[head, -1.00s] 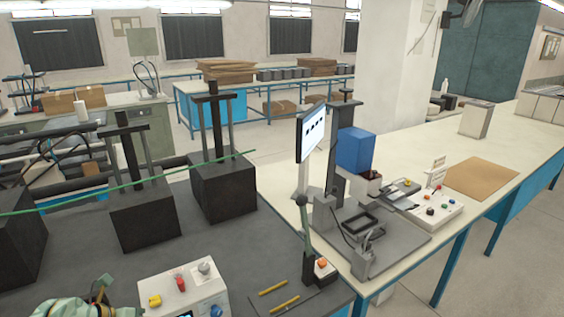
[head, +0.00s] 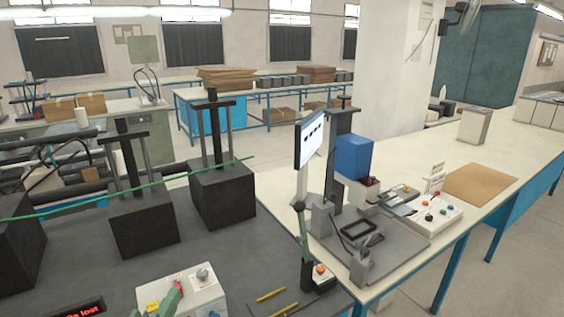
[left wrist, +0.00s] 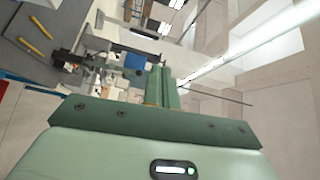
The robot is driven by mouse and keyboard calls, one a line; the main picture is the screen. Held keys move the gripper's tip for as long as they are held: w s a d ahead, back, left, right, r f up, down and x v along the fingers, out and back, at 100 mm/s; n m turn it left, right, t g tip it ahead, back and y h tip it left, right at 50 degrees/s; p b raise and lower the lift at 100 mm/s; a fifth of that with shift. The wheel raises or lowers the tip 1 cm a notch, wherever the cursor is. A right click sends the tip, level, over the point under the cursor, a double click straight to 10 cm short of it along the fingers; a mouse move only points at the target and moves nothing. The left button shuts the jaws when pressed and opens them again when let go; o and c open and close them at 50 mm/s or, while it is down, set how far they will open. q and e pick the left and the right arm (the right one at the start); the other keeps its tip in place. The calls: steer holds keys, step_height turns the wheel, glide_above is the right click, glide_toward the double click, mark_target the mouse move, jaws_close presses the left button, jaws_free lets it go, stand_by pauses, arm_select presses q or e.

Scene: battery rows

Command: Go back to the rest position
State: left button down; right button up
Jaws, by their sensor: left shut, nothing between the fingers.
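My left gripper (head: 168,299) shows only in part at the bottom edge of the head view, in front of the white control box (head: 190,290). In the left wrist view its green fingers (left wrist: 162,88) are together, with nothing between them. The rest of the left arm is cut off by the frame. My right gripper is not in view.
A dark table carries black blocks with upright presses (head: 223,195), a lever box (head: 318,272) and yellow sticks (head: 270,294). A green bar (head: 80,205) crosses above the blocks. At right, a cream bench holds a screen (head: 310,138) and fixture. A red-text display (head: 78,312) sits lower left.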

arm_select(q)
steer(key=s+a+f+n+g+y, duration=0.35)
steer(key=s+f+n+g, duration=0.2)
steer(key=s, duration=0.35)
steer(key=s+a+f+n+g+y, duration=0.35)
steer(key=s+a+n+g, duration=0.2)
steer(key=s, duration=0.45)
steer(key=s+d+f+g+h+b, duration=0.1)
steer(key=d+f+b, duration=0.15)
steer(key=f, duration=0.95)
steer(key=s+d+f+g+h+b, duration=0.1)
steer(key=f+b, duration=0.3)
steer(key=f, duration=0.8)
steer(key=d+f+g+h+b, duration=0.1)
steer(key=d+f+b, duration=0.15)
steer(key=f, duration=0.95)
steer(key=s+f+n+g+h+b, duration=0.2)
steer(key=s+f+b, duration=0.6)
steer(key=s+f, duration=1.3)
step_height(320, 180, down, 4)
steer(key=shift+a+r+n+g, duration=0.1)
steer(key=shift+a+n+g, duration=0.45)
steer(key=shift+n, duration=0.25)
